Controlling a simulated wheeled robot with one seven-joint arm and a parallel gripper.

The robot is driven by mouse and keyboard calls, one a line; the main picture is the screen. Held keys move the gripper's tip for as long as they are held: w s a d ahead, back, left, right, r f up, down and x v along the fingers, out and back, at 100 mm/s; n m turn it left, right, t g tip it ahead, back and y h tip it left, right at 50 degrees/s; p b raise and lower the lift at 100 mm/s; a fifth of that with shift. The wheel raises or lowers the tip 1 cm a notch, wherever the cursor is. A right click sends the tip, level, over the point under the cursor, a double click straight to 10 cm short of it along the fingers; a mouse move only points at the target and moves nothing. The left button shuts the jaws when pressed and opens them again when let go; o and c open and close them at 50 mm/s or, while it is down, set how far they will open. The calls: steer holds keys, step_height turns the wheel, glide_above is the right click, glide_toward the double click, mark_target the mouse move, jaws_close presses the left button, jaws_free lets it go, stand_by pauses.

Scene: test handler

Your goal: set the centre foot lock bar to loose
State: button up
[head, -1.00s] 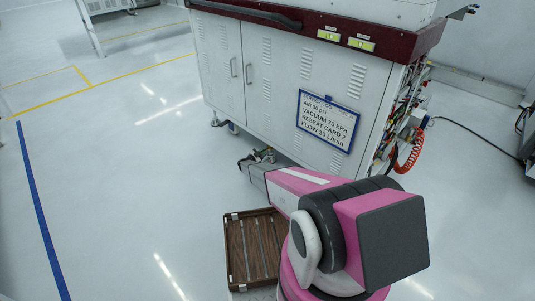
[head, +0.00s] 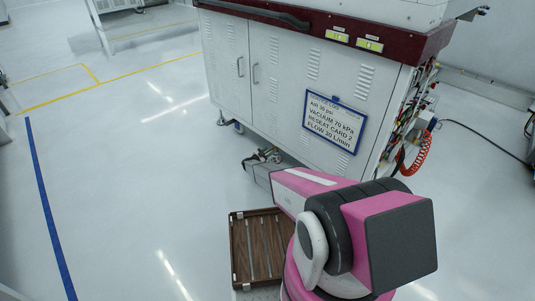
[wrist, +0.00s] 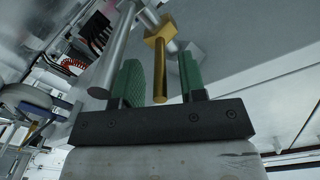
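In the wrist view a brass-coloured bar (wrist: 160,68) with a block-like head sticks out toward my gripper (wrist: 161,82). It appears to be the foot lock bar. Its free end lies between the two green-padded fingers, with a visible gap on each side. My gripper is open and not closed on it. A grey round rod (wrist: 116,52) runs close by on the left. I cannot read the bar's setting.
The white test handler cabinet (head: 285,85) stands on feet and castors, with a sign (head: 333,121) on its front. Cables and a red coiled hose (head: 416,155) hang at its right side. A brown slatted tray (head: 256,250) is beside my arm. The floor to the left is clear.

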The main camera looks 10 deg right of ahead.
steer(key=v, duration=1)
steer(key=shift+s+a, duration=0.1)
steer(key=shift+c, duration=0.3)
